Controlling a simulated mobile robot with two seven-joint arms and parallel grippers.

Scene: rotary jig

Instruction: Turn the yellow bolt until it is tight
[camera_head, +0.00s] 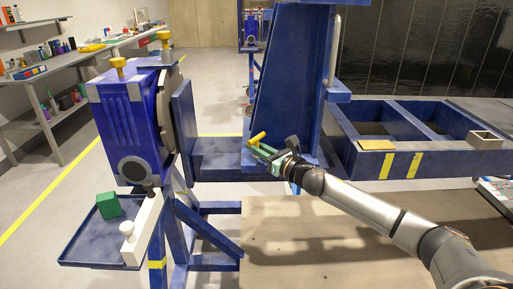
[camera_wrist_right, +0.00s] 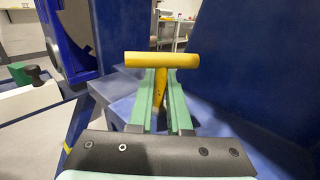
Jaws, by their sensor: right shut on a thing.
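The yellow bolt (camera_head: 257,138) has a T-shaped handle and stands at the foot of the tall blue upright of the jig. In the right wrist view its crossbar (camera_wrist_right: 162,60) lies level across the picture, just beyond the green fingertips. Its stem runs down between the two green fingers. My right gripper (camera_head: 263,151) reaches in from the right and is shut on the bolt; in the wrist view its fingers (camera_wrist_right: 160,90) flank the stem. The bolt's lower end is hidden. My left gripper is not in view.
The blue rotary unit (camera_head: 125,130) stands at left with yellow knobs (camera_head: 118,64) on top and a white crank arm (camera_head: 143,230) in front. A blue tray (camera_head: 85,240) holds a green block (camera_head: 108,205). A blue frame (camera_head: 430,158) extends right.

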